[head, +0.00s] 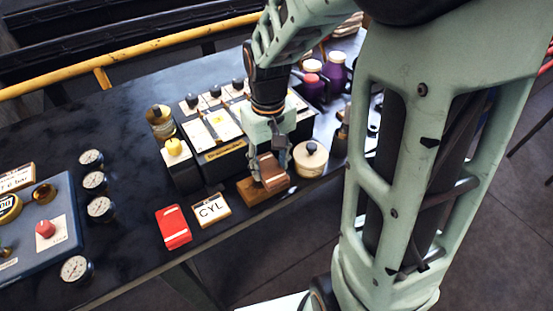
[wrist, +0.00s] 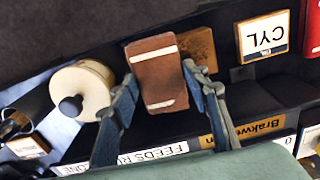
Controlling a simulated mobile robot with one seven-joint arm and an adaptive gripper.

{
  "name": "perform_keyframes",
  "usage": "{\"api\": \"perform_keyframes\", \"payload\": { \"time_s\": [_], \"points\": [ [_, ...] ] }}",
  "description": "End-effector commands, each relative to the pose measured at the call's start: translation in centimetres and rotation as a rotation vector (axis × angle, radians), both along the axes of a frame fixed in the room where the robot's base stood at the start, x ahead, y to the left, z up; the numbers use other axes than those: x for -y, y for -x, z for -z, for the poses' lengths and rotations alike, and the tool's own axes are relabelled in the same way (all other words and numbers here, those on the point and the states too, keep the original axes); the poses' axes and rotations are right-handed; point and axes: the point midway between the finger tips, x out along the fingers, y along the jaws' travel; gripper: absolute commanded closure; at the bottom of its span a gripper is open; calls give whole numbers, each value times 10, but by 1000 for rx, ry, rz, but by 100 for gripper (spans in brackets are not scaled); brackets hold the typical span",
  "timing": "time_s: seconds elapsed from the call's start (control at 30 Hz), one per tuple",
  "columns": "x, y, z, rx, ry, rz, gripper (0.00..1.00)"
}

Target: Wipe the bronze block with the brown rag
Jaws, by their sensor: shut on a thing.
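My gripper (head: 272,168) is shut on the brown rag (head: 271,172), a folded brown pad with pale stripes. In the wrist view the rag (wrist: 158,80) sits between the two fingers (wrist: 160,92). The bronze block (head: 252,190) lies on the dark bench under and beside the rag. In the wrist view, part of the block (wrist: 199,48) shows to the right of the rag, and the rag covers the rest. The rag appears to lie on or just over the block; I cannot tell whether they touch.
A red striped pad (head: 173,227) and a CYL sign (head: 211,209) lie left of the block. A round cream-lidded tin (head: 310,158) stands close on the right. Behind is a dark box with labels and knobs (head: 215,135). Gauges (head: 97,182) stand at left; bare bench lies between.

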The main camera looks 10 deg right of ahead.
Motion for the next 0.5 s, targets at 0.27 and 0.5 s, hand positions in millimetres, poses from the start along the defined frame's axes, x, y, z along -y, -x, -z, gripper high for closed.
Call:
{"api": "perform_keyframes", "payload": {
  "time_s": [0.27,0.5],
  "points": [
    [-14,5,1,0,0,-4,85],
    [-32,11,3,0,0,-2,85]
  ]
}}
